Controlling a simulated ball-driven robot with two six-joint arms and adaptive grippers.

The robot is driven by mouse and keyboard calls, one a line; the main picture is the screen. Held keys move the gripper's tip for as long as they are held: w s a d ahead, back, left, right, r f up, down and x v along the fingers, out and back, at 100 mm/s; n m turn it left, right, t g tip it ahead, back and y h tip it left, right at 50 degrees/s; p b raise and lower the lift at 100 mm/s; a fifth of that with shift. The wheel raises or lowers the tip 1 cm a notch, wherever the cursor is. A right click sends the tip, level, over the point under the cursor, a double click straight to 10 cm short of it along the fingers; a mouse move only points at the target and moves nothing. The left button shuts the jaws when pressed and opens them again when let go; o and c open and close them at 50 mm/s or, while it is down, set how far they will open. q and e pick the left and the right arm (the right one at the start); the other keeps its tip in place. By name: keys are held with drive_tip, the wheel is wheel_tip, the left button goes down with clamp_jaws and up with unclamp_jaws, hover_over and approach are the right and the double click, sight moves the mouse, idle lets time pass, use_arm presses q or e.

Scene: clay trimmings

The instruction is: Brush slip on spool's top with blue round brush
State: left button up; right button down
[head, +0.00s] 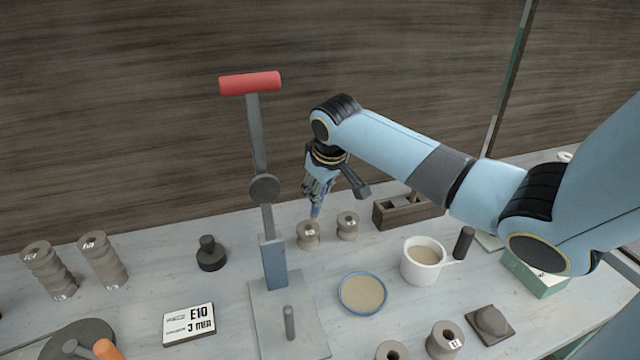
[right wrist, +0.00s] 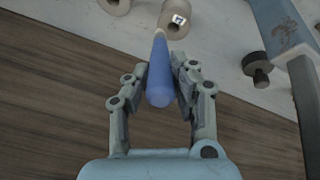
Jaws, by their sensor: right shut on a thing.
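My right gripper (head: 318,192) is shut on the blue round brush (head: 315,207), which points tip-down. In the right wrist view the gripper (right wrist: 168,85) has its fingers on either side of the blue handle (right wrist: 160,80). The pale brush tip is at the top of a small grey-brown spool (head: 308,238) with a white label; whether it touches cannot be told. That spool also shows in the right wrist view (right wrist: 172,27). A second small spool (head: 347,228) stands right of it. Beige slip fills a blue-rimmed dish (head: 363,293) and a white mug (head: 411,268). My left gripper is not in view.
A lever press (head: 273,262) with a red handle stands just left of the spools. A dark wooden box (head: 395,215) is behind right. Tall spools (head: 50,270), a dark weight (head: 210,255) and a label card (head: 189,324) are at left. More spools (head: 444,340) stand in front.

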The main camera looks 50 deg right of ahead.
drive_tip(key=shift+r, duration=0.2)
drive_tip(key=shift+r, duration=0.2)
drive_tip(key=shift+w+a+r, duration=0.15)
drive_tip(key=shift+w+a, duration=0.45)
drive_tip(key=shift+w, duration=0.3)
drive_tip(key=shift+f, duration=0.55)
idle(0.6)
drive_tip(key=shift+r, duration=0.15)
